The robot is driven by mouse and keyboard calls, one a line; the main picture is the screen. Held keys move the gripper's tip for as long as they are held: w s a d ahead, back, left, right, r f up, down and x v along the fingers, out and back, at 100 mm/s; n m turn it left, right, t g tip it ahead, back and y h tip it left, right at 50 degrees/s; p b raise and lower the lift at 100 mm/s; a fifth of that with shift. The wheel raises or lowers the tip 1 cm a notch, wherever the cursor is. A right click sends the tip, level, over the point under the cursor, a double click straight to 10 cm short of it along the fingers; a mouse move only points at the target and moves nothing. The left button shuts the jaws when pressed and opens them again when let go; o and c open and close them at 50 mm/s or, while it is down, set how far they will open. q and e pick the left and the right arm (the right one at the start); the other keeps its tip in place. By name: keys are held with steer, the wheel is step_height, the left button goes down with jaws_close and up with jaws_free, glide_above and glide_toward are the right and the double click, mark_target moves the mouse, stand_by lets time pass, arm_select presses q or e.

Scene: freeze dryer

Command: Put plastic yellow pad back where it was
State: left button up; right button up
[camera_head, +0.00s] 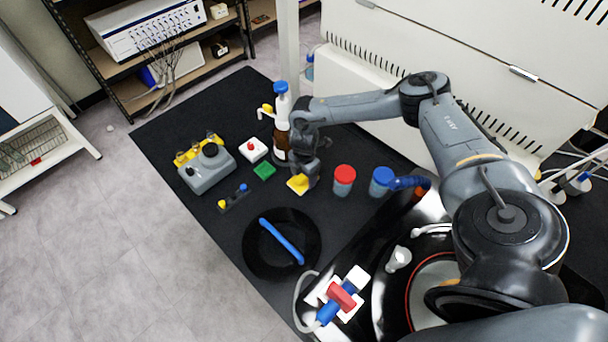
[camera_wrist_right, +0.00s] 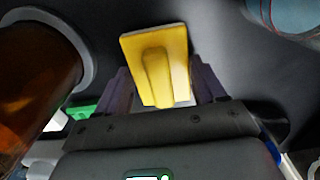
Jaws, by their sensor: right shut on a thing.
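The yellow pad (camera_head: 298,184) is a small flat plate at the tip of my right gripper (camera_head: 306,172) in the head view. In the right wrist view the yellow pad (camera_wrist_right: 155,60) has a raised ridge on its face, and it sits between the two dark fingers of my right gripper (camera_wrist_right: 158,88). The right gripper is shut on it. The pad is over or at the black mat; I cannot tell whether it touches the mat. My left gripper is not in view.
A brown bottle (camera_head: 281,130) stands just left of the right gripper. A green block (camera_head: 264,171) lies left, with a white box with a red button (camera_head: 253,149) behind it. A red-lidded jar (camera_head: 344,180) stands right. The black mat (camera_head: 215,232) is clear at front left.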

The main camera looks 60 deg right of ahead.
steer(key=o, duration=1)
step_height(320, 180, up, 12)
steer(key=p, duration=0.1)
steer(key=shift+p, duration=0.4)
steer(key=shift+r, duration=0.1)
